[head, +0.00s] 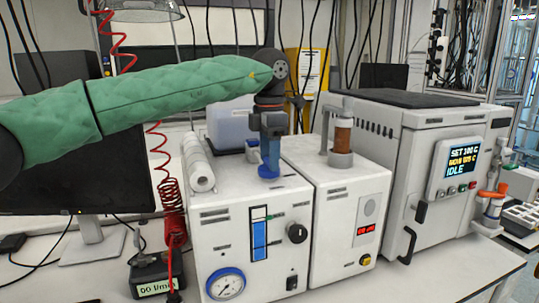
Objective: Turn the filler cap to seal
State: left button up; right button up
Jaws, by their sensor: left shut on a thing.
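My left gripper (269,172) points straight down onto the top of the white unit (230,212) with the gauge. Its arm comes in from the left in a green padded sleeve. The gripper is shut, with its blue fingers at the unit's top surface. It is shut on the filler cap, which the fingers hide almost wholly; I cannot tell how far the cap is turned. My right gripper is out of view.
A white paper roll (199,165) lies left of the gripper. A brown cylinder in a holder (342,137) stands on the unit to the right. A large oven-like unit (418,178) with a display stands further right. A red coiled hose (172,205) hangs at left.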

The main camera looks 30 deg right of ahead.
pick_arm(q)
jog(key=o, duration=1)
jog(key=shift+r, duration=0.15)
notch_tip(320, 180, up, 6)
jog(key=shift+r+b, duration=0.2)
jog(key=shift+b, duration=0.45)
jog(key=shift+w+r, duration=0.1)
jog(key=shift+r, duration=0.45)
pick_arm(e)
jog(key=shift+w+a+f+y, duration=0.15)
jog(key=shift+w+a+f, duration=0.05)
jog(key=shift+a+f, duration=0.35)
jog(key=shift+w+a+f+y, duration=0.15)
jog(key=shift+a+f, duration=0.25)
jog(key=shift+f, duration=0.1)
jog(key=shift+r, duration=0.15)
